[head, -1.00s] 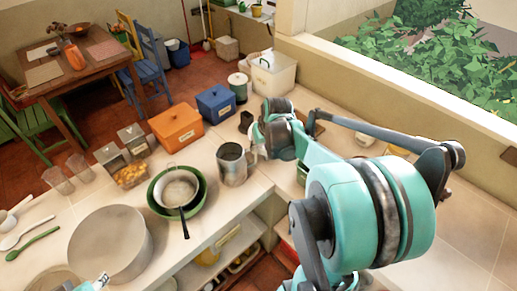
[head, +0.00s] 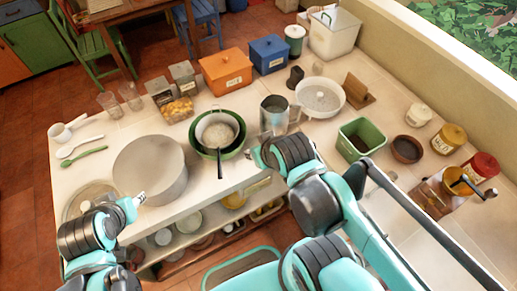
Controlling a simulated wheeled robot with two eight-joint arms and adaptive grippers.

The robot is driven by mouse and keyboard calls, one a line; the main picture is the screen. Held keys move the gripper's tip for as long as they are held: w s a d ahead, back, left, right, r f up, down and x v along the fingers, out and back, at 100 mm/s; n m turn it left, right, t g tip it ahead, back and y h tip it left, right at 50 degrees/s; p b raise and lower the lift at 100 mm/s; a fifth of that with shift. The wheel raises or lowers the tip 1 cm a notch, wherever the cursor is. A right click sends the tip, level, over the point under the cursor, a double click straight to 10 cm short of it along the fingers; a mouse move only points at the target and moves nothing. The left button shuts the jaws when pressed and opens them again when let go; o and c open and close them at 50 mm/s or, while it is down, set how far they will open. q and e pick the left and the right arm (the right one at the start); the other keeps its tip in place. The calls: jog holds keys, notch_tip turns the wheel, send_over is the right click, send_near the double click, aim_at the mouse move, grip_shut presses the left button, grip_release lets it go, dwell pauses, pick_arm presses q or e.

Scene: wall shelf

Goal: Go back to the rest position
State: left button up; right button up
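My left arm comes in at the lower left. Its gripper (head: 140,197) is small in the picture, in front of the large grey pot (head: 150,168), and I cannot tell whether it touches the pot or is open. My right arm comes in from the lower right and bends over the counter's front edge. Its gripper end (head: 252,157) is near the metal pitcher (head: 273,116) and the green bowl (head: 233,152); its fingers are mostly hidden by the wrist. I see nothing clearly held in either gripper.
The L-shaped counter carries an orange box (head: 226,74), a blue box (head: 269,55), a white colander (head: 320,97), a green bin (head: 361,139) and several jars, including a red one (head: 481,167). A shelf with dishes lies under the counter.

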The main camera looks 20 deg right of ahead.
notch_tip(320, 180, down, 8)
jog(key=b, duration=0.7)
jog(key=shift+r+b, duration=0.15)
jog(key=shift+b, duration=0.2)
